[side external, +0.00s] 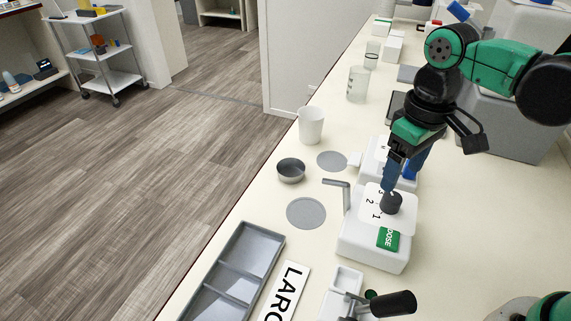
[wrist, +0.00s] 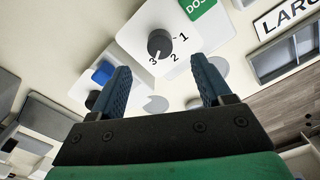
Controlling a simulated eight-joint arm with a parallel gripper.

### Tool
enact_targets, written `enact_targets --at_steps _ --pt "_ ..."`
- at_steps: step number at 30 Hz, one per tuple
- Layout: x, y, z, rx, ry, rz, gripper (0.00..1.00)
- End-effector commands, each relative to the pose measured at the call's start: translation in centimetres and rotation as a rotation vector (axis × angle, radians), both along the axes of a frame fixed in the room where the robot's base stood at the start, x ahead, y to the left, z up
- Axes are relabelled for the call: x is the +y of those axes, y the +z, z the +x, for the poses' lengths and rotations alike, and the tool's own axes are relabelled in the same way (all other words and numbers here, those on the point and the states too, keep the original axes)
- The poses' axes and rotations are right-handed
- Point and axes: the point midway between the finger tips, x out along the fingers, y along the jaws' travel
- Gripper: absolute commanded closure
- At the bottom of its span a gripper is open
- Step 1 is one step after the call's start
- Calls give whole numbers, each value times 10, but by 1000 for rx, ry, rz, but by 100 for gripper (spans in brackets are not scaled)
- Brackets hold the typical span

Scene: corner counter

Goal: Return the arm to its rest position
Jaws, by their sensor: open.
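My gripper (side external: 390,176) is above the white dosing machine (side external: 362,243) in the side external view, fingers pointing down near its black knob (side external: 391,202). In the wrist view my gripper (wrist: 164,88) shows two blue fingers spread apart with nothing between them. The knob (wrist: 160,43) stands beyond the fingertips on a dial marked 1, 2 and 3. In the wrist view the knob looks clear of both fingers. Its pointer appears to be towards the 3. A green label reading DOSE (side external: 388,238) is on the machine's front.
A grey divided tray (side external: 246,251), a sign reading LARG (side external: 285,292), a metal bowl (side external: 291,170), a white cup (side external: 311,125) and a glass beaker (side external: 357,84) stand left of the machine. A black-handled device (side external: 393,304) is at the front. Grey boxes (side external: 505,120) stand behind.

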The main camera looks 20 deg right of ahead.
Motion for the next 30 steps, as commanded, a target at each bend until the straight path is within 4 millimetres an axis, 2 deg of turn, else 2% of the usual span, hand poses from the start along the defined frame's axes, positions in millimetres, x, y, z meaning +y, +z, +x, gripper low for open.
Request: enact_targets --at_steps 11,24,30 --pt "-4 2 -1 -32 -15 7 28" --pt "-51 22 -6 -538 -214 72 28" --pt "-57 24 -5 -617 -240 76 28"
